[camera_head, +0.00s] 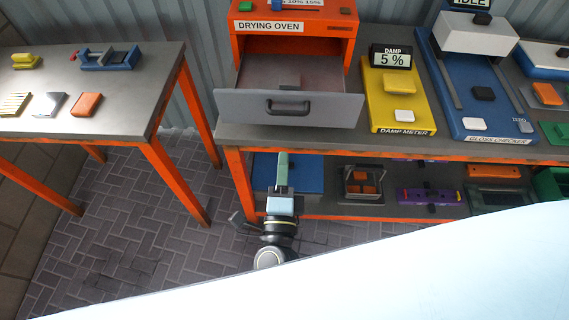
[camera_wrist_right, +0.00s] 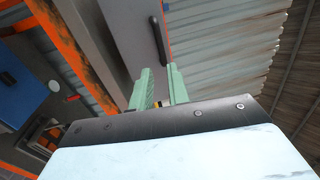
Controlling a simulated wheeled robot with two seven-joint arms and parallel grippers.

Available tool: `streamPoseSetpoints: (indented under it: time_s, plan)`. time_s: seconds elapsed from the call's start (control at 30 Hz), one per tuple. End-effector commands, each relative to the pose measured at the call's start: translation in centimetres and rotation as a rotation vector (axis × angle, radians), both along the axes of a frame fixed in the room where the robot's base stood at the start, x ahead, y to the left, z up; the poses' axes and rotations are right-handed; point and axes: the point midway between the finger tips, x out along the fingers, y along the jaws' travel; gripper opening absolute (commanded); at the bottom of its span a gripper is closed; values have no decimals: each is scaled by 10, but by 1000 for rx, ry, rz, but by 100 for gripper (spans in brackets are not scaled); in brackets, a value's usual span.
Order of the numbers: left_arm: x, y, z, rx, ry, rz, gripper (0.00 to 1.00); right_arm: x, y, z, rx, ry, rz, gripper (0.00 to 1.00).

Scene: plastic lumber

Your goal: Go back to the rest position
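My right gripper (camera_head: 282,160), with pale green fingers, points away from me in front of the drying oven's open drawer, below the drawer front (camera_head: 300,108) in the head view. In the right wrist view its two fingers (camera_wrist_right: 160,80) stand apart with a gap between them, and nothing shows held there. The black drawer handle (camera_wrist_right: 159,41) is beyond the fingertips, apart from them. My left gripper is in neither view.
The orange drying oven (camera_head: 295,35) stands on a bench with its drawer pulled out. A yellow damp meter (camera_head: 384,112) and blue gloss checker (camera_head: 470,100) are to its right. A side table (camera_head: 130,110) holds small blocks at left. Paved floor (camera_head: 130,225) between is clear.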

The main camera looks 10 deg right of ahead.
Motion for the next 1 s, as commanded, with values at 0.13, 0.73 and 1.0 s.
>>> streamPoseSetpoints:
  time_s: [0.13,0.73,1.0]
  plan:
    - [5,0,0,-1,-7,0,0,0,0,0,0,0,0,17]
    - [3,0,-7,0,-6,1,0,-48,11,-210,-686,494,466,17]
    - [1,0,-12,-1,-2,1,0,-166,-53,-366,-1128,942,881,17]
